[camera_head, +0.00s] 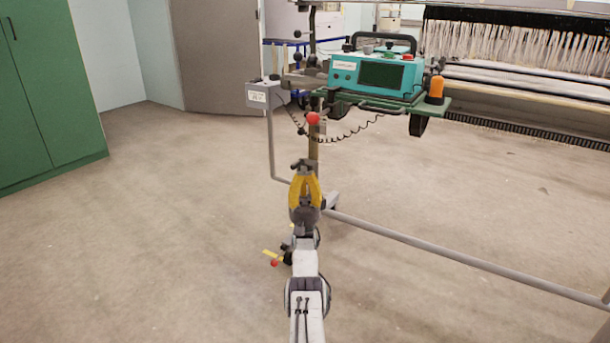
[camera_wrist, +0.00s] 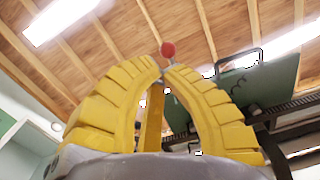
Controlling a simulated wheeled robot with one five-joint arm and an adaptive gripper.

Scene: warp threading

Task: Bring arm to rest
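My gripper (camera_head: 303,168) has two yellow fingers and points upward in the head view, in front of the machine's post. A red ball knob (camera_head: 313,118) sits above my gripper in the head view, under the machine's edge. It appears just beyond the fingertips in the wrist view (camera_wrist: 168,49). It looks apart from the fingers. My arm reaches forward from the bottom of the head view.
The teal control unit (camera_head: 378,75) sits on a green carriage with an orange beacon (camera_head: 436,88). A grey floor rail (camera_head: 450,262) runs to the lower right. The loom with pale warp threads (camera_head: 520,45) is at upper right. Green cabinets (camera_head: 50,90) stand left; floor between is clear.

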